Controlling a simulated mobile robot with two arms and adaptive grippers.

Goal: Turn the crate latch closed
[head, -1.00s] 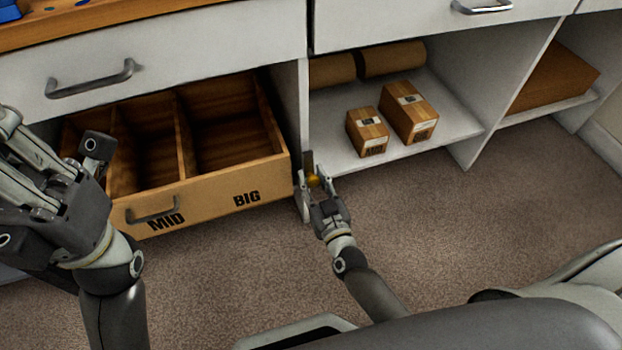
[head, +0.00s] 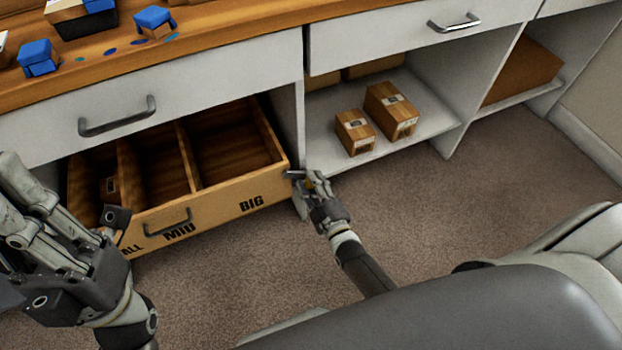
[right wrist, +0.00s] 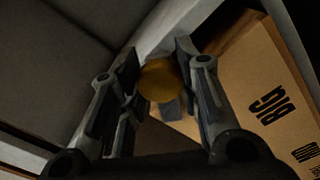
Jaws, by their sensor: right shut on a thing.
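The wooden crate (head: 215,213) stands like an open drawer under the white cabinet, with MID and BIG lettered on its front. The latch (head: 294,174) is a dark bar at the crate's right front corner. It lies about level, its end at the crate's edge. My right gripper (head: 309,180) is shut on its yellow knob, which shows between the fingers in the right wrist view (right wrist: 160,80). The fingers partly hide the latch. My left gripper (head: 65,200) is open and empty at the left, in front of the crate's left part.
Two small cartons (head: 390,110) sit on the white shelf (head: 430,110) right of the crate. Blue-topped items (head: 155,20) stand on the wooden counter (head: 200,38). The carpet (head: 450,200) in front is clear.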

